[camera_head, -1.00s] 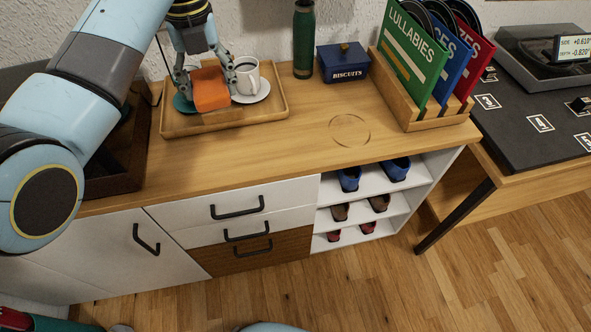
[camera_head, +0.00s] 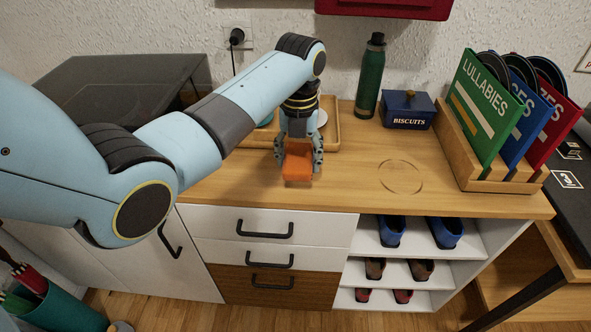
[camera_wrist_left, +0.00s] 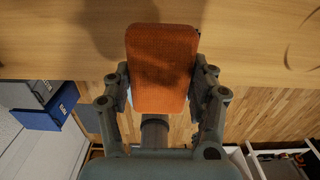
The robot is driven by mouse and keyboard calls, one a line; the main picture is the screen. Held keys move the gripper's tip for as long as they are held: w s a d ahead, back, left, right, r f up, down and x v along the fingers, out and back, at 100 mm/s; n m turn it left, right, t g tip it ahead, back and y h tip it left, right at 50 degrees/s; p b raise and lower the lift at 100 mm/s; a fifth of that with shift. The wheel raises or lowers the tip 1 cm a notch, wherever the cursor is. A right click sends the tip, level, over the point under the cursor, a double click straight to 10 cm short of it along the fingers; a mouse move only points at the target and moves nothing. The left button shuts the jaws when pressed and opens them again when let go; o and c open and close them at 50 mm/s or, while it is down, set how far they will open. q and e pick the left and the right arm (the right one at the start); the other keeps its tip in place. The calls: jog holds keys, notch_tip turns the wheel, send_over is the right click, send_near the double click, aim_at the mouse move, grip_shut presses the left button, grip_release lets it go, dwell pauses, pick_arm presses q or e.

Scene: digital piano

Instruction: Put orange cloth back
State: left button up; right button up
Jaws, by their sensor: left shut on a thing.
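The orange cloth (camera_head: 298,164) is a folded block between the fingers of my left gripper (camera_head: 299,158). It hangs over the front part of the wooden cabinet top, near its front edge; the exact height is hard to tell. In the left wrist view the cloth (camera_wrist_left: 162,68) fills the space between both fingers, with pale wood and the floor beyond it. My left gripper is shut on it. My right gripper is not in view.
The wooden tray (camera_head: 331,132) is largely hidden behind my left arm. A green bottle (camera_head: 370,80), a blue biscuit tin (camera_head: 408,110) and a record rack (camera_head: 483,179) stand to the right. The cabinet top around the faint ring mark (camera_head: 401,177) is clear. White and brown drawers (camera_head: 275,285) lie below.

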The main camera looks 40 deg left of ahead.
pick_arm(q)
jog(key=shift+w+a+f, duration=0.25)
jog(key=shift+a+f, duration=0.25)
jog(key=shift+a, duration=0.1)
jog(key=shift+f, duration=1.9)
jog(key=shift+f+b, duration=0.15)
jog(key=shift+b, duration=0.15)
jog(key=o, duration=1.1)
